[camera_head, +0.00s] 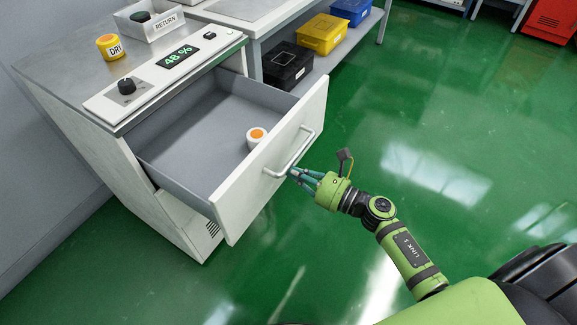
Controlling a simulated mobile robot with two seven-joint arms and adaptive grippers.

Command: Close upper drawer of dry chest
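The dry chest (68,107) is a white cabinet with a steel top at the left of the head view. Its upper drawer (245,178) is pulled far out and is grey inside. A white jar with an orange top (256,136) stands in the drawer near the front panel. A light bar handle (289,155) runs across the drawer front. My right gripper (296,174) is at the lower end of the handle, its fingers pointing at it. I cannot tell whether the fingers touch or enclose the handle. My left gripper is not in view.
On the chest top are a yellow DRY jar (109,46), a RETURN tray (156,27) and a panel reading 48 % (179,57). A bench shelf behind holds black (288,66), yellow (321,34) and blue bins (351,10). The green floor (430,110) at right is clear.

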